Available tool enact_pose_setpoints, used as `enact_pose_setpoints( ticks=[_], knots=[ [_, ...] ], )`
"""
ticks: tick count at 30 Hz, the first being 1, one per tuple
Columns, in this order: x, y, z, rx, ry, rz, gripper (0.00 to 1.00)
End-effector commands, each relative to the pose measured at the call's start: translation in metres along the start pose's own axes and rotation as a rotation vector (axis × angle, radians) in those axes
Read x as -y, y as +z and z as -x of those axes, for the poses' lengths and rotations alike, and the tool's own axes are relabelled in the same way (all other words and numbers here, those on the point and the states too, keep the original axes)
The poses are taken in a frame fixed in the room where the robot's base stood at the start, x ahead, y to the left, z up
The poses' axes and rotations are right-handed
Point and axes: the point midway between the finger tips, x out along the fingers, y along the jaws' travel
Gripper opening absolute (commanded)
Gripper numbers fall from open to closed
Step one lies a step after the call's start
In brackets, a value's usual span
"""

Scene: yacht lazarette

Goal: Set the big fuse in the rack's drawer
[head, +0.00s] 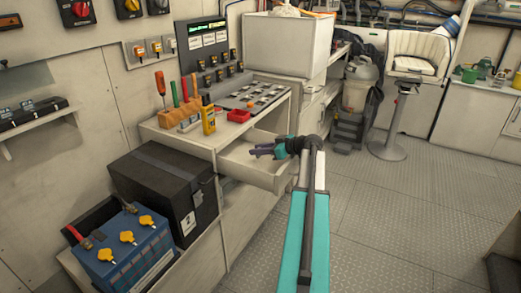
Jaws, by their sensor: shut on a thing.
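My gripper (258,151) is over the open drawer (265,179) of the light grey rack, reaching in from the right. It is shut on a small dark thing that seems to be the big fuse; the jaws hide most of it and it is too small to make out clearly. The drawer is pulled out below the rack's top, and its bare floor shows left of my gripper. I cannot tell whether the held thing touches the drawer floor.
The rack's top holds a wooden tool block (180,117), a yellow meter (208,117), a red tray (238,116) and a panel of dark slots (263,96). A black box (160,185) and a blue battery (125,250) stand at the left. The floor (400,220) at right is clear.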

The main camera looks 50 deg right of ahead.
Motion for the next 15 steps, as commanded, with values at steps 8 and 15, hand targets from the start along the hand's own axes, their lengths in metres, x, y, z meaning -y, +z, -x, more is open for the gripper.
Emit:
enact_pose_setpoints(
  ticks=[8,15],
  knots=[
    [0.0034,0.0125,-0.0047,0.007,-0.008,-0.015,0.27],
    [0.0042,0.0131,-0.0051,0.007,-0.009,-0.017,0.44]
  ],
)
